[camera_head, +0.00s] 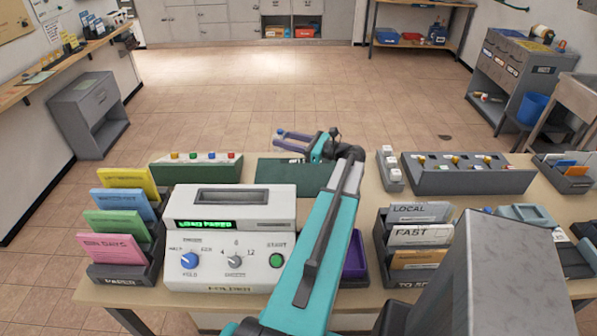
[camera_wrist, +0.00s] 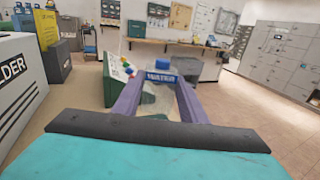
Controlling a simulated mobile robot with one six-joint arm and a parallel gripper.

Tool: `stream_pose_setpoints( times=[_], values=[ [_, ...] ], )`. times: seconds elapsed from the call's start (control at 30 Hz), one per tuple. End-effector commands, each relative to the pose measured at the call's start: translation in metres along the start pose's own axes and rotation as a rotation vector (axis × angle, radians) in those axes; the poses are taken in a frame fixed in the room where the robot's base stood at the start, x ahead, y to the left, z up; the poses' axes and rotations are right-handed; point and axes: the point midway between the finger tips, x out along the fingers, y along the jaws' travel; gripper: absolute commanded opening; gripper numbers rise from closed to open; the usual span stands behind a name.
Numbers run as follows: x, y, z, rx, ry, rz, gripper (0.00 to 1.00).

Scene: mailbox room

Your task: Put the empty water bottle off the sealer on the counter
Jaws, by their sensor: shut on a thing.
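My gripper (camera_wrist: 157,92) has two purple fingers, shut on a clear water bottle with a blue label (camera_wrist: 160,77) reading WATER and a blue cap. The bottle's clear body is hard to make out between the fingers. In the head view my gripper (camera_head: 293,136) reaches past the far edge of the worktable; the bottle is not clear there. A wooden counter (camera_head: 72,58) runs along the left wall, and a counter (camera_wrist: 165,43) also shows far ahead in the wrist view. I cannot tell which machine is the sealer.
A white folder machine (camera_head: 231,240) stands on the worktable (camera_head: 365,190), left of my arm. Coloured envelopes in a rack (camera_head: 125,272), a green box with coloured knobs (camera_head: 195,170) and a grey box (camera_head: 468,181) stand nearby. A grey cabinet (camera_head: 90,110) stands below the left counter. The tiled floor (camera_head: 250,90) beyond is clear.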

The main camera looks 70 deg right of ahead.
Motion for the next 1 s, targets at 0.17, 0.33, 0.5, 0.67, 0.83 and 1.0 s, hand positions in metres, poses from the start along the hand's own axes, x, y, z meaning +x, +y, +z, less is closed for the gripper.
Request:
stream_pose_setpoints(
  times=[0.17, 0.33, 0.5, 0.67, 0.83, 1.0],
  values=[
    [-0.002, -0.002, -0.015, 0.003, 0.0, -0.002, 0.17],
    [-0.002, -0.002, -0.035, 0.003, 0.0, -0.003, 0.17],
    [-0.002, -0.002, -0.053, 0.002, 0.0, -0.003, 0.17],
    [-0.002, -0.002, -0.059, 0.0, 0.0, -0.003, 0.17],
    [-0.002, -0.001, -0.06, 0.0, 0.0, -0.003, 0.17],
    [-0.003, -0.002, -0.061, 0.001, 0.0, -0.004, 0.17]
  ],
)
